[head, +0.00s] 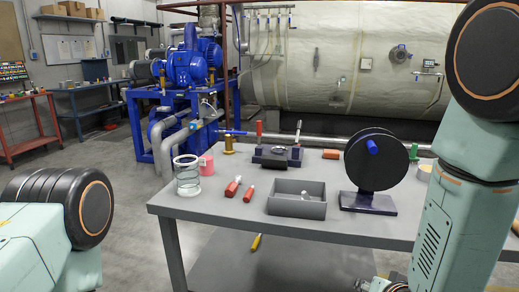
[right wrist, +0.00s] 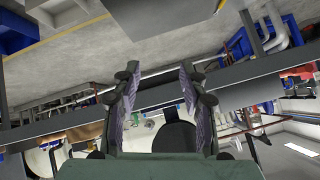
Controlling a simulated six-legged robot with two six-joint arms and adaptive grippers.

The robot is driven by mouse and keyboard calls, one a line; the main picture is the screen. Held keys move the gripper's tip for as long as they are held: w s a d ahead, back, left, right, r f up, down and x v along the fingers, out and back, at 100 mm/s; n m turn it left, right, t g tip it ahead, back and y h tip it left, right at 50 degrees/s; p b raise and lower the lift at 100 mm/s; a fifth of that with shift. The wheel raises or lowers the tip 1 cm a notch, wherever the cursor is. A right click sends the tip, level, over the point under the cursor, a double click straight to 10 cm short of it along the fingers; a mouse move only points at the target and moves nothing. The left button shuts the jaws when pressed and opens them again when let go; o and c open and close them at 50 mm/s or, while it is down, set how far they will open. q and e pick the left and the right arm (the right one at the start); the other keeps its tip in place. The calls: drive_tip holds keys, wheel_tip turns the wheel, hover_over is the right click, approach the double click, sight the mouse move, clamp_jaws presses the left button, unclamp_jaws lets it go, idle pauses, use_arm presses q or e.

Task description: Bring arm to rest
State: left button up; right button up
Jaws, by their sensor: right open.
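My right arm (head: 452,195) comes down along the right side of the head view, in front of the table's right end. In the right wrist view my right gripper (right wrist: 158,88) is open, its two ribbed fingers apart with nothing held between them. Beyond and between the fingers shows part of a dark round disc. My left arm (head: 55,225) shows at the lower left of the head view as a dark-ringed joint and pale green link. My left gripper is out of view.
A grey table (head: 230,208) holds a clear jar (head: 187,178), red tools (head: 233,187), a grey bin (head: 297,207) and a black disc on a stand (head: 372,160). Blue pump machinery (head: 188,62) and a large pale tank (head: 345,50) stand behind. Floor at the left is open.

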drive_tip(key=s+f+n+g, duration=0.1)
drive_tip(key=s+f+g, duration=0.2)
drive_tip(key=s+f, duration=0.3)
drive_tip(key=s+f+n+g, duration=0.2)
drive_tip(key=s+f, duration=0.5)
drive_tip(key=s, duration=0.7)
drive_tip(key=s+f+n+g+y, duration=0.1)
drive_tip(key=s+f+g, duration=0.3)
drive_tip(key=s, duration=0.6)
wheel_tip(320, 180, down, 2)
drive_tip(key=shift+a+f+n+g, duration=0.2)
drive_tip(key=shift+a+n+g, duration=0.15)
drive_tip(key=shift+n, duration=0.25)
drive_tip(key=shift+w+r, duration=0.1)
